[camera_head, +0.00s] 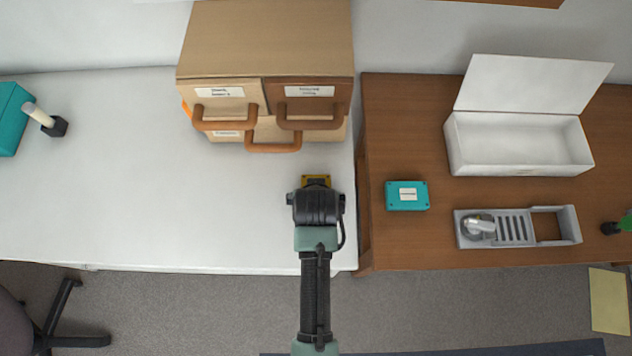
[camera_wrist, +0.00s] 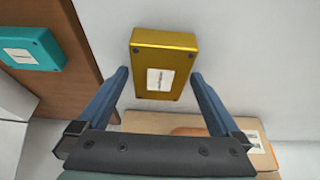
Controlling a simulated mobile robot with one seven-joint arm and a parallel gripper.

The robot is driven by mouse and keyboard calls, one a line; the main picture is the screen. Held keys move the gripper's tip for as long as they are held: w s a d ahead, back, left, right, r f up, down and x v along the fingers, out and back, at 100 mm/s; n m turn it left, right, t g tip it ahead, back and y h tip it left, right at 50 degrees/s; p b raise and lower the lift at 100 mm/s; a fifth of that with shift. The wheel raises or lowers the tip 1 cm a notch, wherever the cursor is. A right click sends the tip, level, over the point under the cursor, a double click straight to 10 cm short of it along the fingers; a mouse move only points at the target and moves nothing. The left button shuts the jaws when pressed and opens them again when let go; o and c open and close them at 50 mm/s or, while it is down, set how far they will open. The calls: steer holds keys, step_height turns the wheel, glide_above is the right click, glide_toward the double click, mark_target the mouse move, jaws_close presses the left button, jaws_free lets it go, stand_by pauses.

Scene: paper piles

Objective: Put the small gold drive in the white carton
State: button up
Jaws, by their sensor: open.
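The small gold drive (camera_wrist: 163,62) lies on the white table and has a white label. In the head view its edge (camera_head: 316,179) shows just beyond my gripper, which hides the rest. In the wrist view my gripper (camera_wrist: 158,75) is open, with one blue finger on each side of the drive and a gap to it. The white carton (camera_head: 520,143) stands on the brown desk at the right. Its lid is raised and the visible inside looks empty.
A wooden drawer cabinet (camera_head: 267,70) with brown handles stands just behind the drive. A teal box (camera_head: 407,196), also in the wrist view (camera_wrist: 32,47), lies on the brown desk. A grey tray (camera_head: 514,242) lies in front of the carton.

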steer(key=shift+f, duration=0.25)
stand_by(0.3)
steer(key=c, duration=1.3)
steer(key=shift+o, duration=0.2)
step_height(320, 180, up, 9)
steer(key=shift+w+r, duration=0.1)
steer(key=shift+r, duration=0.05)
steer(key=shift+s+p, duration=0.3)
steer(key=shift+s, duration=0.55)
